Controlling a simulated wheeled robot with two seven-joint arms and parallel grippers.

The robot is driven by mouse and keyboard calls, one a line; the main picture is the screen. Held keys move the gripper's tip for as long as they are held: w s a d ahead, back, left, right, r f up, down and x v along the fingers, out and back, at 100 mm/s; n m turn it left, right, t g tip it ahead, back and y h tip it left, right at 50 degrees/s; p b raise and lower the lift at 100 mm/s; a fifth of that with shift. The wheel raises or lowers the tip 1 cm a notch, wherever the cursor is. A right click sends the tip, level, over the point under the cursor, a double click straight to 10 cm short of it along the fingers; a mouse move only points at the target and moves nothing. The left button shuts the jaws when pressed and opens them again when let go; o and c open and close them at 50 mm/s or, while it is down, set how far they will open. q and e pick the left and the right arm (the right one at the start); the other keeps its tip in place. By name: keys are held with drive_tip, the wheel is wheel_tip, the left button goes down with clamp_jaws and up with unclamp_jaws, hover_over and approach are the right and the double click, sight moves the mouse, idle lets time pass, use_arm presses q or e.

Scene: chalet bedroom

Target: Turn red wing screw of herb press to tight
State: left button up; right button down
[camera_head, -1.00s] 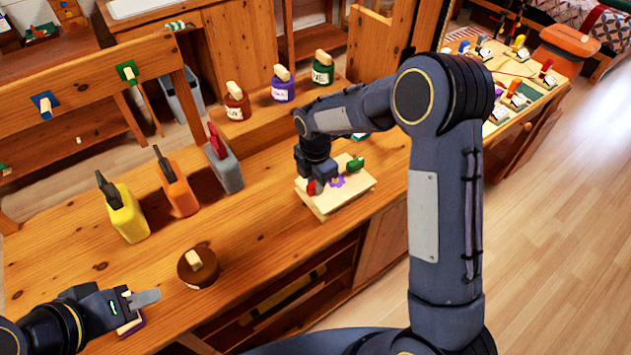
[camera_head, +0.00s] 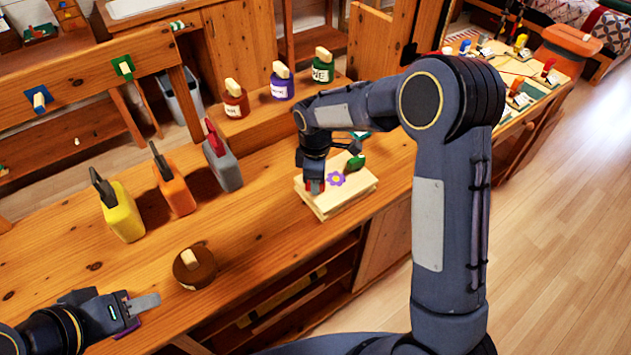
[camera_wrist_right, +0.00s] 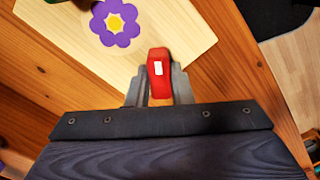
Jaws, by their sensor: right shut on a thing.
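The herb press (camera_head: 340,201) is a pale wooden board on the workbench, with a purple flower on top that also shows in the right wrist view (camera_wrist_right: 116,22). A green wing screw (camera_head: 356,162) stands at its far corner. My right gripper (camera_head: 314,186) is over the press's left corner. In the right wrist view, the red wing screw (camera_wrist_right: 159,72) sits between the fingers of my right gripper (camera_wrist_right: 158,88), which are shut on it. A white mark shows on the screw's top. My left gripper (camera_head: 145,303) is at the lower left, away from the press; its finger gap is not clear.
Yellow (camera_head: 124,212), orange (camera_head: 175,187) and grey (camera_head: 223,165) cans stand left of the press. A round brown pot (camera_head: 194,268) sits in front. Red, purple and green jars (camera_head: 323,70) stand on the raised shelf behind. The bench between the cans and press is clear.

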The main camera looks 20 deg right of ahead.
drive_tip(key=m+b, duration=0.1)
drive_tip(key=m, duration=0.4)
drive_tip(key=shift+m, duration=2.5)
drive_tip(key=c, duration=1.3)
unclamp_jaws()
wheel_tip(320, 180, up, 8)
drive_tip(key=shift+f+b, duration=0.1)
drive_tip(key=shift+b, duration=0.2)
